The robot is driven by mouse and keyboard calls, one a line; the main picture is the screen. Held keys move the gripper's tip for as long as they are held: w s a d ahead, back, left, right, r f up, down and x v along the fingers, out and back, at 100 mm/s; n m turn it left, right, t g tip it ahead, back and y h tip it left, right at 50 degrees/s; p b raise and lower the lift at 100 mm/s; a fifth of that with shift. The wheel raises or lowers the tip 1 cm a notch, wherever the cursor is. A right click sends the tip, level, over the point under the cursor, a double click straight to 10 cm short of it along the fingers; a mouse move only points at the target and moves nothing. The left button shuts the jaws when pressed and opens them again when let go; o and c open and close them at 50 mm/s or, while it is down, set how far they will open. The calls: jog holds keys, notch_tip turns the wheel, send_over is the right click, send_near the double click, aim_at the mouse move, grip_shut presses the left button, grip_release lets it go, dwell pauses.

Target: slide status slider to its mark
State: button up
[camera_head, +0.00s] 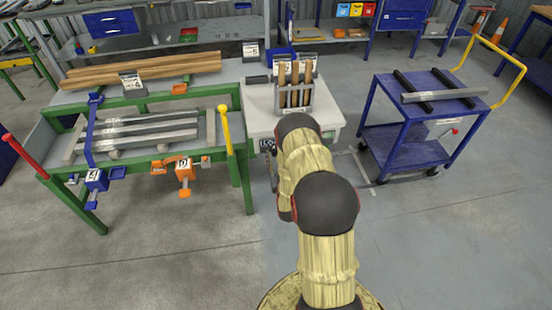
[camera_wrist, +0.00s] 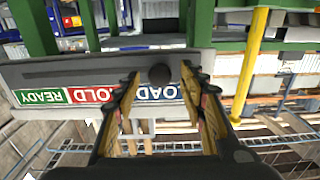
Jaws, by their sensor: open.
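The panel, inverted in this view, has a green READY label (camera_wrist: 42,97), a red HOLD label (camera_wrist: 92,95) and a blue LOAD label (camera_wrist: 150,93). The knob is beside the LOAD label. My gripper (camera_wrist: 162,84) is open, with one finger on each side of the knob and visible gaps to both. Whether the tips reach around it in depth is unclear. In the head view my arm hides the knob.
The panel is on the front of a white table (camera_head: 258,120) holding a rack of wooden bars (camera_head: 294,85). A green-framed bench (camera_head: 240,165) with clamps stands at left, its yellow post (camera_wrist: 250,65) near my fingers. A blue cart (camera_head: 400,150) stands at right. The front floor is clear.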

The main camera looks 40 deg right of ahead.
grip_shut()
dwell(0.5)
dwell(0.4)
